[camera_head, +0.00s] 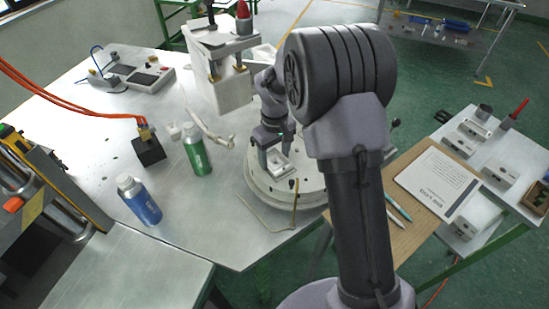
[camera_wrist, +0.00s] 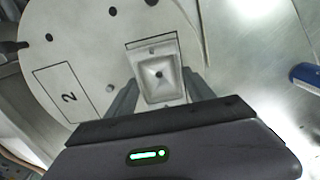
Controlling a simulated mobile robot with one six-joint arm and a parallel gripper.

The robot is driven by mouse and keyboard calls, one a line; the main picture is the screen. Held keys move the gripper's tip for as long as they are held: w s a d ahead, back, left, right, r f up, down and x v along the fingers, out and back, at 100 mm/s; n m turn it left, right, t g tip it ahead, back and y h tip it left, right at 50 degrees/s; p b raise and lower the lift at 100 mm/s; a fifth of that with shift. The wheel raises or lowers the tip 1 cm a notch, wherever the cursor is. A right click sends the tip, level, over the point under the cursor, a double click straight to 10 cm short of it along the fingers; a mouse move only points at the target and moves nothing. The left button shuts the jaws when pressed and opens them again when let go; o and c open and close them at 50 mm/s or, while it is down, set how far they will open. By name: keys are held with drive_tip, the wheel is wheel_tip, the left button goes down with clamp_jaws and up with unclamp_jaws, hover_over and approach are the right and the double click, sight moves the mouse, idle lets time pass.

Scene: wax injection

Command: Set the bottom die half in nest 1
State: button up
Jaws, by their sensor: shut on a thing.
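The bottom die half is a pale block with a square recess and a dark central hole; it shows in the wrist view (camera_wrist: 160,78) between my fingers and in the head view (camera_head: 277,163). My gripper (camera_wrist: 158,92) is shut on its two sides; it also shows in the head view (camera_head: 273,150) over the round plate. The round plate (camera_head: 262,189) bears an outlined rectangle marked 2 (camera_wrist: 68,92), left of the die half in the wrist view. A rectangular outline edge shows just beyond the die half. No number 1 is readable, and I cannot tell whether the die half touches the plate.
A green bottle (camera_head: 197,152) and a blue bottle (camera_head: 139,201) stand left of the plate. A white press block (camera_head: 230,92) stands behind it. A board with a paper (camera_head: 439,186) lies to the right.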

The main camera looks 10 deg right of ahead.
drive_tip(key=shift+r, duration=0.15)
drive_tip(key=o, duration=1.6)
drive_tip(key=shift+f, duration=0.2)
drive_tip(key=shift+o, duration=0.2)
